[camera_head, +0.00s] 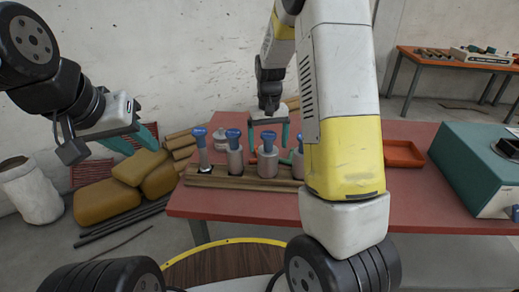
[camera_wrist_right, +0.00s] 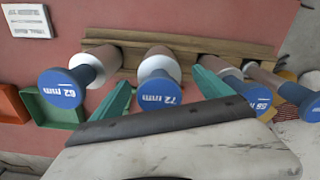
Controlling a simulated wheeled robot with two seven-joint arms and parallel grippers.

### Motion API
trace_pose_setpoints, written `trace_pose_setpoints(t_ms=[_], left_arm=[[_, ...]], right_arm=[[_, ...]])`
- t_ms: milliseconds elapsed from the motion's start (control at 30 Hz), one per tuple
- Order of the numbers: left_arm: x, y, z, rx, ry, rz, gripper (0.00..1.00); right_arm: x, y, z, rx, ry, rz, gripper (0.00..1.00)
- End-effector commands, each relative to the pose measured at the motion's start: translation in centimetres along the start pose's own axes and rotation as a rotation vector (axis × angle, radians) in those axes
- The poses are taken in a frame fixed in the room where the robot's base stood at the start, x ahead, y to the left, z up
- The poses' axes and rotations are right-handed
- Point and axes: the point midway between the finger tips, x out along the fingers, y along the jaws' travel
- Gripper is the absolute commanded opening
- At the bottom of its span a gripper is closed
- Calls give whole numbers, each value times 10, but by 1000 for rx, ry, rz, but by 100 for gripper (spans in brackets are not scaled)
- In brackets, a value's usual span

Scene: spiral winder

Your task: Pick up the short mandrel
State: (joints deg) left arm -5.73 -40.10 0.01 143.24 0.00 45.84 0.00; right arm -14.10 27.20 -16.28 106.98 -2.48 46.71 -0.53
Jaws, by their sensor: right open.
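Several mandrels with blue handles stand in a row on the table. In the right wrist view their caps include one reading 62 mm (camera_wrist_right: 62,88), one reading 72 mm (camera_wrist_right: 158,92), and others further right. I cannot tell from labels which is the short mandrel. My right gripper (camera_head: 268,133) is open above the row, near the third mandrel from the left (camera_head: 268,160). In the wrist view its teal fingers (camera_wrist_right: 162,84) lie on either side of the 72 mm handle, with no grip visible. My left gripper (camera_head: 137,138) is empty, its teal fingers apart, left of the table.
The mandrels stand at a wooden rack (camera_head: 245,183) on the red table (camera_head: 240,205). A red tray (camera_head: 403,153) and a teal-grey machine (camera_head: 465,165) are to the right. Yellow sacks (camera_head: 105,203) lie on the floor left. My right arm hides part of the table.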

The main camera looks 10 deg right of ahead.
Motion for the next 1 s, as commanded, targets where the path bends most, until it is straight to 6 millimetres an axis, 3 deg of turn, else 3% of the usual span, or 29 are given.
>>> trace_pose_setpoints(t_ms=[200, 500, 900, 967, 1000], left_arm=[[0, 0, 0, 0, 0, 0, 36], [0, 0, 0, 0, 0, 0, 36], [0, 0, 0, 0, 0, 0, 36], [0, 0, 0, 0, 0, 0, 36], [0, 0, 0, 0, 0, 0, 36]], right_arm=[[32, 1, -1, 1, -1, 1, 89], [36, 1, -1, 1, 0, 0, 89], [36, 1, -1, 1, 0, 0, 10], [36, 1, -1, 0, 1, 0, 0], [36, 1, -1, 0, 2, 0, 0]])
